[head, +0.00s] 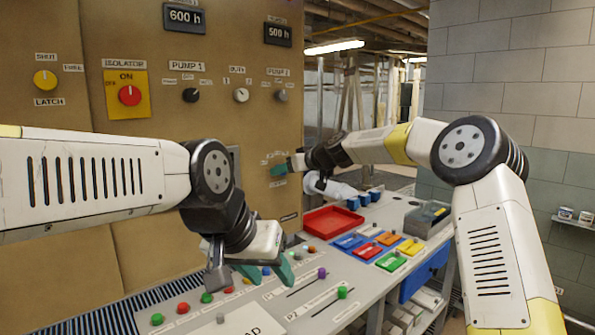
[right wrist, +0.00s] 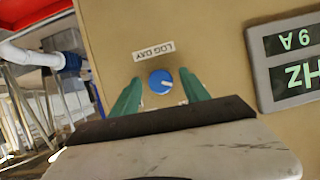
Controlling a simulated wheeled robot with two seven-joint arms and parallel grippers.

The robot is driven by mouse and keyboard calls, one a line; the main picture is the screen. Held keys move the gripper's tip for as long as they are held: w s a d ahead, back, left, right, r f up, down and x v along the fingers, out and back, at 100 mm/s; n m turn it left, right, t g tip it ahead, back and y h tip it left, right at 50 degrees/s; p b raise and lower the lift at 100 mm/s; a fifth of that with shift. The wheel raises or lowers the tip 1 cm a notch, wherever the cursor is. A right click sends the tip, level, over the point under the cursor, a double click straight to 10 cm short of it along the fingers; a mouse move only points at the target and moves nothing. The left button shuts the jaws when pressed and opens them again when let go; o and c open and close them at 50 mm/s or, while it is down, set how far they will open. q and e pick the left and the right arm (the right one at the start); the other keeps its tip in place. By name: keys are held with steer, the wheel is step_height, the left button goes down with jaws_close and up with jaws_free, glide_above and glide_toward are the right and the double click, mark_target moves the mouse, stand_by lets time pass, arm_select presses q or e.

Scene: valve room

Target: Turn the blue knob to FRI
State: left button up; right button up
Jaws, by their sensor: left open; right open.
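The blue knob (right wrist: 160,82) is on the tan panel in the right wrist view, with a pale pointer mark on its face. A LOG DAY label (right wrist: 153,51) shows upside down beside it. My right gripper (right wrist: 160,77) is open, with one green finger on each side of the knob and a gap on both sides. In the head view my right gripper (head: 280,169) is at the panel, and I cannot make out the knob there. The small day marks are too small to read. My left gripper (head: 265,271) is open and empty over the sloped console.
The console (head: 222,320) has several coloured buttons and two sliders under my left gripper. A red tray (head: 333,221) and coloured switch blocks (head: 387,238) lie to the right. A grey display box (right wrist: 290,68) sticks out beside the knob.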

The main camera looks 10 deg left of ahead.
jaws_close()
steer(key=shift+w+d+f+m+g+y, duration=0.15)
steer(key=shift+m+y, duration=1.25)
steer(key=shift+m, duration=1.95)
steer(key=shift+s+a+f+m+g+y, duration=0.15)
steer(key=shift+m+y, duration=1.25)
steer(key=shift+m, duration=1.9)
steer(key=shift+w+d+f+m+g+y, duration=0.15)
steer(key=shift+m+y, duration=1.25)
steer(key=shift+m, duration=1.95)
jaws_free()
